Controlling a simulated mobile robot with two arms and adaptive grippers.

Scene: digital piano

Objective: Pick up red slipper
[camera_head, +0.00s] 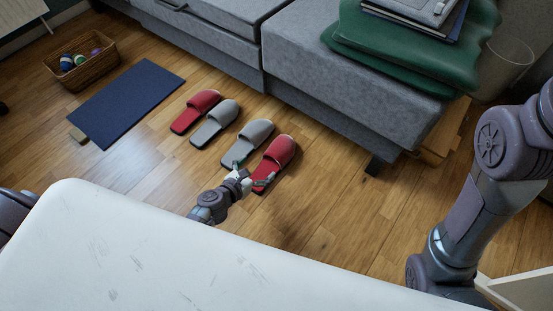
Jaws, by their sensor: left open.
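A red slipper (279,150) lies on the wooden floor in front of the grey sofa, at the right end of a row of slippers. A second red slipper (203,101) lies at the left end. Two grey slippers (226,112) (255,133) lie between them. My left gripper (250,175) is open at the near end of the right red slipper. One finger overlaps the open heel part of that slipper in the picture; whether it touches cannot be told. The other finger is near the grey slipper beside it. My right arm crosses the right side; its gripper is not in view.
The grey sofa (340,65) stands behind the slippers and carries green cushions (400,55). A blue mat (127,97) and a wicker basket (92,72) with balls lie to the left. Bare floor (330,215) is free right of the slippers.

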